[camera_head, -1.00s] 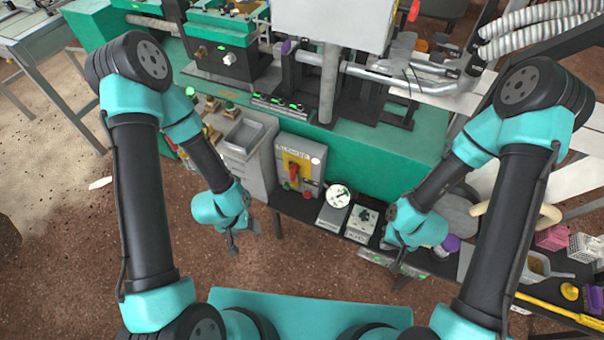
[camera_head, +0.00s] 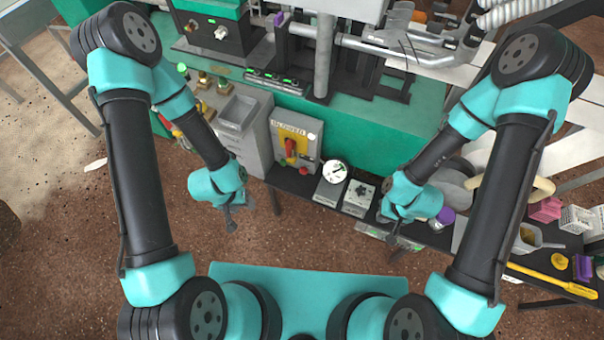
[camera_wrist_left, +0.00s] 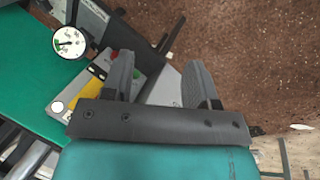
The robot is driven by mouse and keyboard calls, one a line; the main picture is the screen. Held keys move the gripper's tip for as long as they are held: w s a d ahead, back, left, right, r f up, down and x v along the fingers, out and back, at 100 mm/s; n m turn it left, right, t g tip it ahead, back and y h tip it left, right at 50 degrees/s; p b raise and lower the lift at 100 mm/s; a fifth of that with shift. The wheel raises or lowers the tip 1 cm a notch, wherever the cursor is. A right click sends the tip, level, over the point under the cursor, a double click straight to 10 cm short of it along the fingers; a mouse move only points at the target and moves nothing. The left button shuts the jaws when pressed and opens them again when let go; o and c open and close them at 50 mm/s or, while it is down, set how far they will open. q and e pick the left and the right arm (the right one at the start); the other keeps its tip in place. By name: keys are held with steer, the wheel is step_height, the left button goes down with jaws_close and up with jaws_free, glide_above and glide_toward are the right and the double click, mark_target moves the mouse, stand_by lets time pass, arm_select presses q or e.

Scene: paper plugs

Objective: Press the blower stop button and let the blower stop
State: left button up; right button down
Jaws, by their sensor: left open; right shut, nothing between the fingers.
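The blower box (camera_head: 312,133) is a grey panel with a yellow plate and a red-orange switch handle (camera_head: 290,148). A small red button (camera_head: 304,170) is on its lower part, with a small green button (camera_head: 283,162) to its left. My left gripper (camera_head: 232,222) is open and empty, in front of the box and below left of it, apart from it. My right gripper (camera_head: 394,244) is shut and empty, right of the box.
A round white gauge (camera_head: 335,171) and a grey knob box (camera_head: 358,196) stand right of the blower box. A grey cabinet (camera_head: 243,122) is on its left. A dark bench (camera_head: 290,183) runs below. Bare brown floor (camera_head: 320,235) lies in front.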

arm_select(q)
jaws_close()
stand_by(1.4)
